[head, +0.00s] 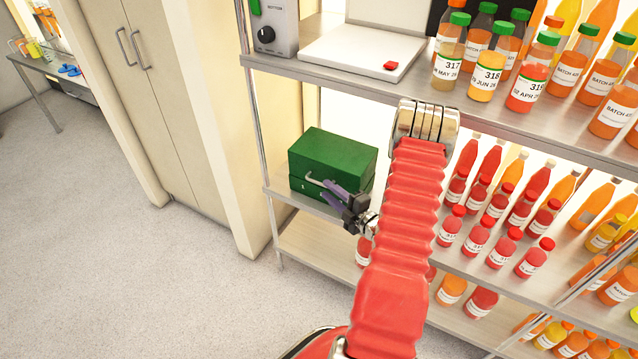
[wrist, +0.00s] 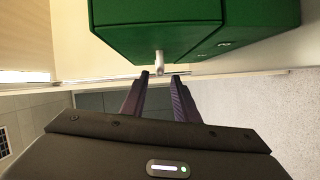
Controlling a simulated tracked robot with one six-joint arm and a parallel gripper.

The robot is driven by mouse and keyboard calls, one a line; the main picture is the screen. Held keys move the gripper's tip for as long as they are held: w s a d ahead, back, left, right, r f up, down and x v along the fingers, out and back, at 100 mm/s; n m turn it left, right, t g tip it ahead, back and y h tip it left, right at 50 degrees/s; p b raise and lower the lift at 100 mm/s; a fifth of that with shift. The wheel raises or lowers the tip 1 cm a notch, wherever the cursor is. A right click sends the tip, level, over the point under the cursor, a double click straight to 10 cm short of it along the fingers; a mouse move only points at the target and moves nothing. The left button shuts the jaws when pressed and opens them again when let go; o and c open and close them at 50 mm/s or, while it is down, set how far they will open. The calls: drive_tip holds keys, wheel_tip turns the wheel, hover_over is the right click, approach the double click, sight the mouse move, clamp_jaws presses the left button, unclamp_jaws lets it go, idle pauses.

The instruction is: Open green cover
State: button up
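A green box sits on the middle shelf in the head view, its green cover (head: 332,155) resting level on the lower part (head: 303,188) with a thin seam between them. A pale handle (head: 316,180) sticks out from its front. My gripper (head: 328,188) is in front of the box, its purple fingers pointing at the handle. In the wrist view the green box fills the top and the handle (wrist: 158,62) shows between the two fingertips (wrist: 160,75). The fingers are apart, with a gap on each side of the handle. Whether the handle reaches in between them is unclear.
The upper shelf (head: 370,72) holds a white device (head: 365,47) and capped juice bottles (head: 488,68) above the box. Several red bottles (head: 478,190) stand right of my arm. A cream wall post (head: 222,120) is left of the shelf. The floor (head: 90,240) in front is clear.

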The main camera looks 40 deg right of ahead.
sight(319, 183)
drive_tip(key=w, duration=0.6)
drive_tip(key=shift+d+f, duration=0.15)
drive_tip(key=shift+f, duration=0.1)
drive_tip(key=shift+c, duration=0.5)
clamp_jaws()
